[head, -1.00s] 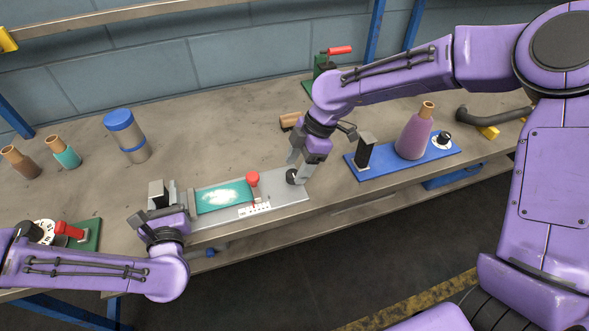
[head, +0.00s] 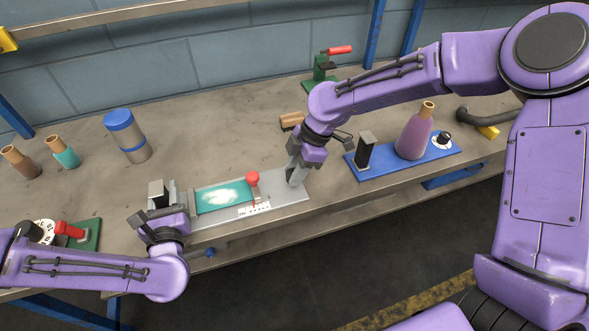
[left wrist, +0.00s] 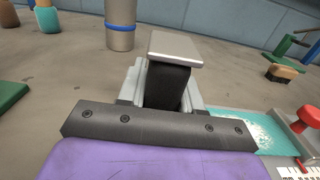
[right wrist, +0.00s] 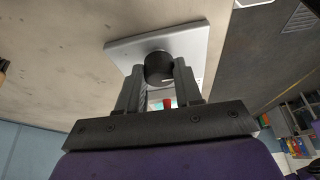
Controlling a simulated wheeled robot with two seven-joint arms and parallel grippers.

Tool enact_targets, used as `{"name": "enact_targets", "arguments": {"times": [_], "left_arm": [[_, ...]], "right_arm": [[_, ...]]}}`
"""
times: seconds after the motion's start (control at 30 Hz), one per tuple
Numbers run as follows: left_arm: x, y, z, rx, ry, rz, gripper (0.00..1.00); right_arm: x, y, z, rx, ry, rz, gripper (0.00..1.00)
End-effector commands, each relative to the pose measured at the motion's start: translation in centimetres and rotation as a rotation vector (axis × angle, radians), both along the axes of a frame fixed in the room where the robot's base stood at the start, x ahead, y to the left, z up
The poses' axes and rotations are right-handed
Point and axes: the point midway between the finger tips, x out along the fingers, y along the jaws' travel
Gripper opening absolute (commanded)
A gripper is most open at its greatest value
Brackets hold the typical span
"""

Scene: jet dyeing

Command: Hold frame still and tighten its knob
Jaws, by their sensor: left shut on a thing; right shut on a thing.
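The frame (head: 280,187) is a flat grey metal plate near the table's front edge, with a teal cloth patch (head: 222,196) marked white and a red-topped part (head: 253,178) on it. My left gripper (head: 165,211) is shut on the black upright post (left wrist: 168,85) with a pale cap at the frame's left end. The black round knob (right wrist: 159,67) is at the frame's right end, seen in the right wrist view. My right gripper (right wrist: 162,85) is shut on the knob, one finger on each side. In the head view my right gripper (head: 296,172) hides the knob.
A blue board (head: 440,152) with a purple cone (head: 414,135) and black post lies to the right. A brush (head: 291,121) and green stand (head: 319,82) are behind. A blue-capped cylinder (head: 127,135) and two small cones stand at the left.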

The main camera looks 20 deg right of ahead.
Motion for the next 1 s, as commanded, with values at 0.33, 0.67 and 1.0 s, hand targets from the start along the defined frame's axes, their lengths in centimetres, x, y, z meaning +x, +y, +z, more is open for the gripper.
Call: {"name": "enact_targets", "arguments": {"times": [0.33, 0.67, 1.0], "left_arm": [[-0.01, -0.01, -0.02, 0.001, 0.001, 0.0, 0.03], [-0.01, 0.0, -0.02, 0.001, 0.001, 0.0, 0.03], [-0.01, 0.0, -0.03, 0.001, 0.001, 0.0, 0.03]], "right_arm": [[-0.16, 0.02, 0.06, -0.002, -0.001, -0.242, 0.04], [-0.33, 0.1, 0.07, -0.003, -0.003, -0.555, 0.04], [-0.45, 0.25, 0.06, -0.003, -0.004, -0.878, 0.04]]}}
